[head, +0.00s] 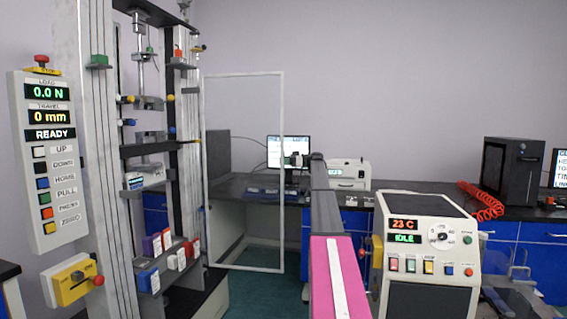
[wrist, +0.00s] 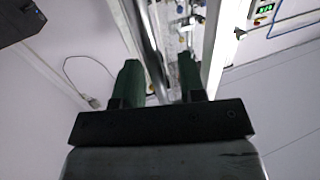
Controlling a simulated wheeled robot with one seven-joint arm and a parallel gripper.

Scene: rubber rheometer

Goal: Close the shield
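The shield (head: 282,215) is a clear panel in a thin white frame. In the head view it stands open, swung out to the right of the tall test machine (head: 98,190). My gripper shows in the wrist view (wrist: 160,63) with two dark green fingers apart. A grey bar (wrist: 150,40) runs through the gap between them; I cannot tell its depth or whether it is touched. A pale upright (wrist: 213,45) passes right of the right finger. In the head view my arm reaches forward, its far end close to the right of the shield's outer edge; the fingers are not clear there.
A control panel (head: 47,160) reading READY is on the machine's left. A white instrument (head: 430,250) reading 23 C stands at the right, close to my arm. Behind are a bench (head: 410,187) with a monitor (head: 289,149) and a black cabinet (head: 512,168). Open floor shows beneath the shield.

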